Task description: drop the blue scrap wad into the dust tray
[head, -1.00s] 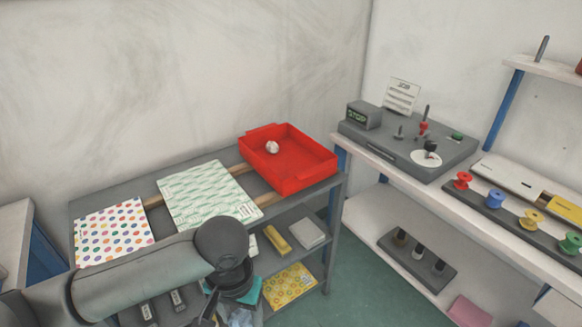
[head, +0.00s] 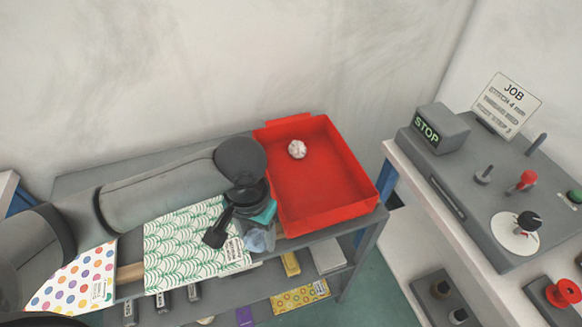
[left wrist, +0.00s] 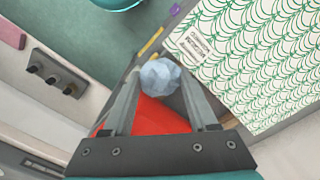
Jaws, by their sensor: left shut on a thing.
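The blue scrap wad (head: 259,239) is pale blue and crumpled. My left gripper (head: 256,230) is shut on it, just left of the red dust tray's near corner. In the left wrist view the wad (left wrist: 160,77) sits between the two fingertips (left wrist: 160,82). The dust tray (head: 325,188) is an open red box at the right end of the grey bench and holds a crumpled white wad (head: 297,149). Part of the tray shows below the wad in the left wrist view (left wrist: 160,118). My right gripper is not in view.
A green-patterned sheet (head: 180,250) and a dotted sheet (head: 75,285) lie on the bench left of the tray. A grey console with a STOP box (head: 440,128) and a JOB card (head: 506,104) stands on the shelf to the right. The tray floor is mostly clear.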

